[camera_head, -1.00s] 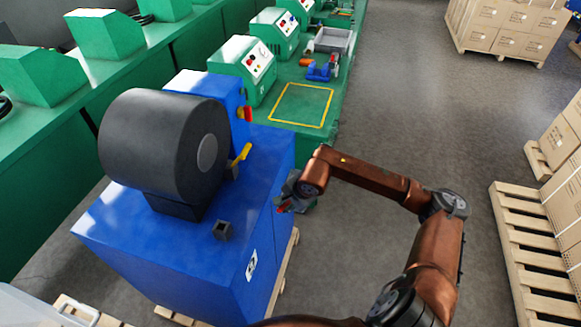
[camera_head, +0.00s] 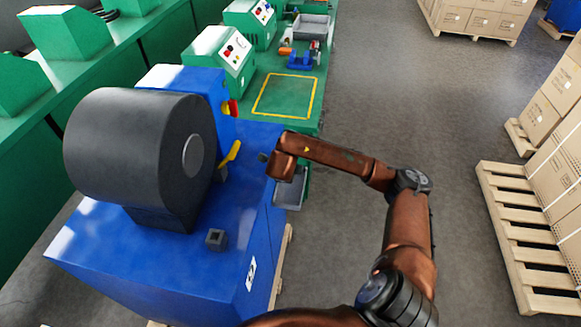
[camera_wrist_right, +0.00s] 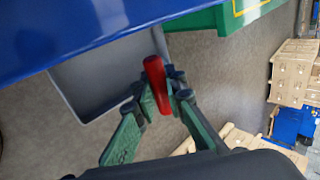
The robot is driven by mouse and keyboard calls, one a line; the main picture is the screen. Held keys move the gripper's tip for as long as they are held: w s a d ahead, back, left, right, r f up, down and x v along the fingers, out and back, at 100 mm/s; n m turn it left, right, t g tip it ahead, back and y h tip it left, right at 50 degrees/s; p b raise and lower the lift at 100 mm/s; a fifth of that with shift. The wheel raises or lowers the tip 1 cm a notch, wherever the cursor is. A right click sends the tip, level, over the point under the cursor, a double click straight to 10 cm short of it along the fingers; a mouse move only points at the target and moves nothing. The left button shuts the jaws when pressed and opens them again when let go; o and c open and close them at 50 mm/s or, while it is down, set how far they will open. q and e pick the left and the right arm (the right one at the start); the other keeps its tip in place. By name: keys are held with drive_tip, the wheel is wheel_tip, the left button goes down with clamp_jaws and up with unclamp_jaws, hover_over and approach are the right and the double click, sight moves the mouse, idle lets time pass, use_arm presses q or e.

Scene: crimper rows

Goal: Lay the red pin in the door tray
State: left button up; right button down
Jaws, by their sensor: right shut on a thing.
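My right gripper (camera_wrist_right: 163,95) is shut on the red pin (camera_wrist_right: 155,78) in the right wrist view. The pin sticks out beyond the green fingers, with its far end near the right edge of the grey door tray (camera_wrist_right: 85,95). Whether the pin is over the tray or beside it I cannot tell. In the head view the tray (camera_head: 290,190) hangs at the right side of the blue machine, partly behind my right arm. There the pin and the right fingers are hidden by my arm. My left gripper is not in view.
The blue machine (camera_head: 225,270) with a large dark drum (camera_head: 140,150) stands left of my right arm. A green bench (camera_head: 265,65) with a yellow outlined square lies beyond. Pallets with boxes (camera_head: 520,215) stand at the right, with open floor between.

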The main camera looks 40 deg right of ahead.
wheel_tip(320, 180, down, 4)
drive_tip(key=shift+r+b, duration=0.2)
drive_tip(key=shift+b, duration=0.45)
drive_tip(key=shift+f+b, duration=0.35)
drive_tip(key=shift+f, duration=0.45)
drive_tip(key=c, duration=1.9)
unclamp_jaws()
drive_tip(key=v, duration=0.8)
